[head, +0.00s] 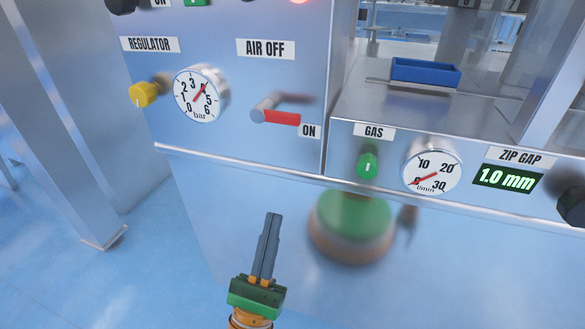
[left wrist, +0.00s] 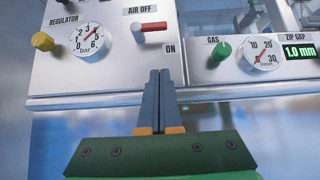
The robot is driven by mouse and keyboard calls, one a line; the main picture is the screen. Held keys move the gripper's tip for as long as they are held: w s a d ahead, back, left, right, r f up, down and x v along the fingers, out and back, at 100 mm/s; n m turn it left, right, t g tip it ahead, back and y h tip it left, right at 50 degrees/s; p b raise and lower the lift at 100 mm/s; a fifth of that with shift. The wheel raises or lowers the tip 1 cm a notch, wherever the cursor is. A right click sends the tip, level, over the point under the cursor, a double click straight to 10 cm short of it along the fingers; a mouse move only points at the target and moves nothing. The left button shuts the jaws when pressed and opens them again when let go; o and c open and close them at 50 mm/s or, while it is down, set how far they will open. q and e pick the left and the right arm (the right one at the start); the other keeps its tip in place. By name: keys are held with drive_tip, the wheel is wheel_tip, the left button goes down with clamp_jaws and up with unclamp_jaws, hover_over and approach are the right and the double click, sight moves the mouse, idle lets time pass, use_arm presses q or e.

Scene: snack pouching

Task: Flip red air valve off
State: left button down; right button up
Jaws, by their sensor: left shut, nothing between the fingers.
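The red air valve (head: 281,117) is a red-handled lever on a grey stub, on the steel panel below the "AIR OFF" label (head: 266,48). Its handle points right, toward the "ON" label (head: 309,131). In the left wrist view the red valve (left wrist: 152,27) is above and slightly left of the fingertips. My left gripper (head: 272,217) is shut and empty, below the valve and apart from it in the head view. It also shows in the left wrist view (left wrist: 160,73). My right gripper is in neither view.
A pressure gauge (head: 196,95) and yellow regulator knob (head: 143,95) are left of the valve. A green gas knob (head: 367,166), a flow gauge (head: 431,165) and a zip gap display (head: 507,179) are on the right. A panel ledge (head: 240,170) runs below the valve. A blue tray (head: 425,73) sits above.

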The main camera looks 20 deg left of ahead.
sight(278, 113)
use_arm(q)
drive_tip(key=p+x, duration=0.1)
drive_tip(key=x, duration=0.3)
drive_tip(key=s+r+p+x, duration=0.1)
drive_tip(key=p+x, duration=0.1)
drive_tip(key=x, duration=0.2)
drive_tip(key=s+r+p+x, duration=0.1)
drive_tip(key=p+x, duration=0.1)
drive_tip(key=x, duration=0.3)
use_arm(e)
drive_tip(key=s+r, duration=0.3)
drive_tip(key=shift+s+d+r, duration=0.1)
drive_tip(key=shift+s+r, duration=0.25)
